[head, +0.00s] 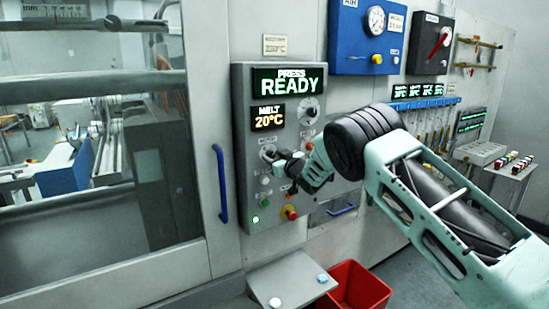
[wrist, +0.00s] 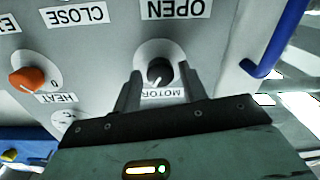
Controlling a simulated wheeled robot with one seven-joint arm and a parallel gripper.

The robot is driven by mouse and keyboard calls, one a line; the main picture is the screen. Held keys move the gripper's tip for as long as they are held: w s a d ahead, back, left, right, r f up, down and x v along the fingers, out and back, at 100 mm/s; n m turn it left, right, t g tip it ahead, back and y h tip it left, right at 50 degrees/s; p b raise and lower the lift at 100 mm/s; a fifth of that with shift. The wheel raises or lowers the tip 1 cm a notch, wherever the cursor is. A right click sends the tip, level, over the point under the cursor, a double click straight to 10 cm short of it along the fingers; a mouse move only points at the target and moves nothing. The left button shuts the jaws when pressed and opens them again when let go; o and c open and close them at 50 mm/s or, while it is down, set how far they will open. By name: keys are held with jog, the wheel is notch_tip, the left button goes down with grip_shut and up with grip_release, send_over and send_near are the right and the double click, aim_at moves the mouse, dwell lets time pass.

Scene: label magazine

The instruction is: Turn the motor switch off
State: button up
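The motor switch (wrist: 159,70) is a black knob on a pale round plate, above the MOTOR label (wrist: 162,92) in the wrist view, where the lettering is upside down. My gripper (wrist: 161,76) has one dark finger on each side of the knob, with a small gap showing on both sides. The fingers look open around the knob; contact is not visible. In the head view my gripper (head: 277,157) is at the left part of the grey control panel (head: 245,195), right at the motor switch (head: 266,151), which it partly covers.
The orange heat knob (wrist: 33,79) is beside the motor switch. A red-and-yellow button (head: 290,212) and a lit green button (head: 255,219) are lower on the panel. A blue handle (head: 220,185) stands left of the panel. A red bin (head: 358,288) is below.

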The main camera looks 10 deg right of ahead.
jog(key=c, duration=0.6)
jog(key=shift+f+b, duration=0.1)
jog(key=shift+b, duration=0.25)
jog(key=n+b, duration=0.1)
jog(key=b, duration=0.2)
jog(key=shift+f+n, duration=0.2)
jog(key=shift+n, duration=0.2)
jog(key=n+b, duration=0.7)
jog(key=b, duration=0.6)
jog(key=shift+n, duration=0.4)
jog(key=n+b, duration=0.2)
jog(key=b, duration=0.1)
jog(key=n+b, duration=0.1)
jog(key=n, duration=0.1)
jog(key=shift+a+r, duration=0.1)
jog(key=shift+r, duration=0.15)
jog(key=shift+n, duration=0.3)
